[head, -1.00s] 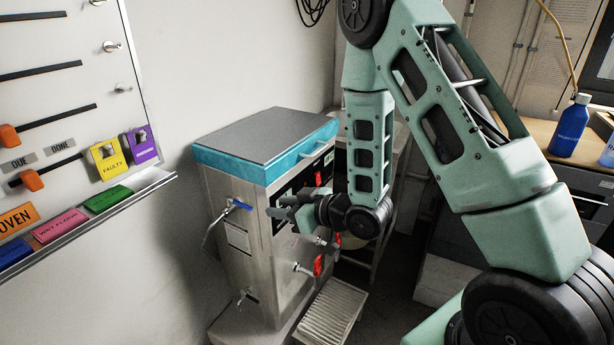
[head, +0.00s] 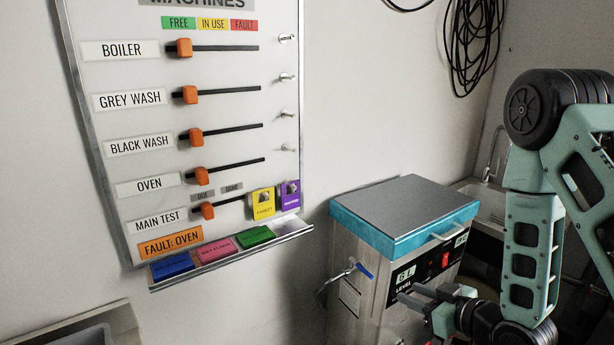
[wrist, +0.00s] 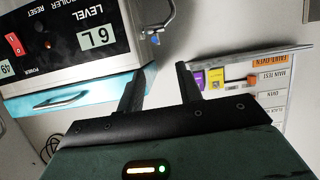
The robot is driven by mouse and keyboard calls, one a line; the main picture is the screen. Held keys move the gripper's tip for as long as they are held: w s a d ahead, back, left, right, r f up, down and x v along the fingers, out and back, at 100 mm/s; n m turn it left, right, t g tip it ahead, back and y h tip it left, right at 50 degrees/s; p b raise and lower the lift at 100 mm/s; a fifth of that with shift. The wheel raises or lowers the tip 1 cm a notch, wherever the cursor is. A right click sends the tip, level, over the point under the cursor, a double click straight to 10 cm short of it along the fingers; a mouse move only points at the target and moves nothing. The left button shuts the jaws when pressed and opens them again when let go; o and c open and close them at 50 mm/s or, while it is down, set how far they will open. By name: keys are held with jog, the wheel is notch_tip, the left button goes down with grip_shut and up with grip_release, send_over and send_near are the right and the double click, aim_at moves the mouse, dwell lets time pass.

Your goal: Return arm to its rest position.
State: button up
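My gripper (head: 418,304) is in front of the boiler, at the lower right of the head view. In the wrist view my gripper (wrist: 160,75) shows two dark fingers apart with nothing between them. My arm comes down from the right edge of the head view, bent at the elbow. The steel boiler (head: 345,318) with a blue-rimmed lid stands behind the gripper; its panel appears upside down in the wrist view (wrist: 75,62). I cannot tell the exact gap between fingers and panel.
A sink (head: 490,205) is behind the boiler. Black cables (head: 470,50) hang at the upper right.

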jog(key=s+a+r+n+g+h, duration=0.1)
jog(key=s+a+r+g, duration=0.2)
jog(key=a, duration=0.2)
jog(key=s+a+r+g+h, duration=0.2)
jog(key=a+r+g, duration=0.1)
jog(key=a, duration=0.2)
jog(key=s+a+r+g+h, duration=0.1)
jog(key=s+r+g, duration=0.2)
jog(key=s, duration=0.7)
jog(key=s+a+r+g+h, duration=0.2)
jog(key=s+r+g, duration=0.1)
jog(key=s, duration=0.7)
jog(key=shift+a+r+n, duration=0.15)
jog(key=shift+r+n, duration=0.25)
jog(key=shift+r, duration=0.5)
